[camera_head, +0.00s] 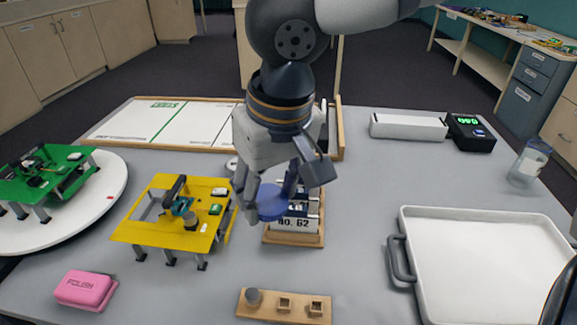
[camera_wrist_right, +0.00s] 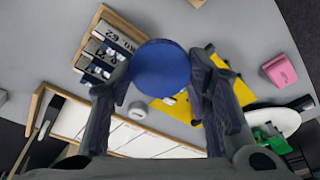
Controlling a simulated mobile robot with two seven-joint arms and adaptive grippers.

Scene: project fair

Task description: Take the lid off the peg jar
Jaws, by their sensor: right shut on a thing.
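My right gripper (camera_head: 272,196) is shut on a round blue lid (camera_head: 268,205), held in the air over the middle of the table. In the right wrist view the lid (camera_wrist_right: 160,68) sits between the two fingers of the gripper (camera_wrist_right: 165,85). A clear jar (camera_head: 530,162) with a pale label stands at the table's right side, well apart from the lid, and no lid shows on its top. Its contents are too small to make out. My left gripper is not in view.
A yellow platform (camera_head: 160,232) on legs and a No. 62 stand (camera_head: 295,240) are near the held lid. A white tray (camera_head: 480,220) lies right, a wooden block strip (camera_head: 285,305) in front, a pink eraser (camera_head: 85,290) front left. Grey table (camera_head: 360,230) is bare between stand and tray.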

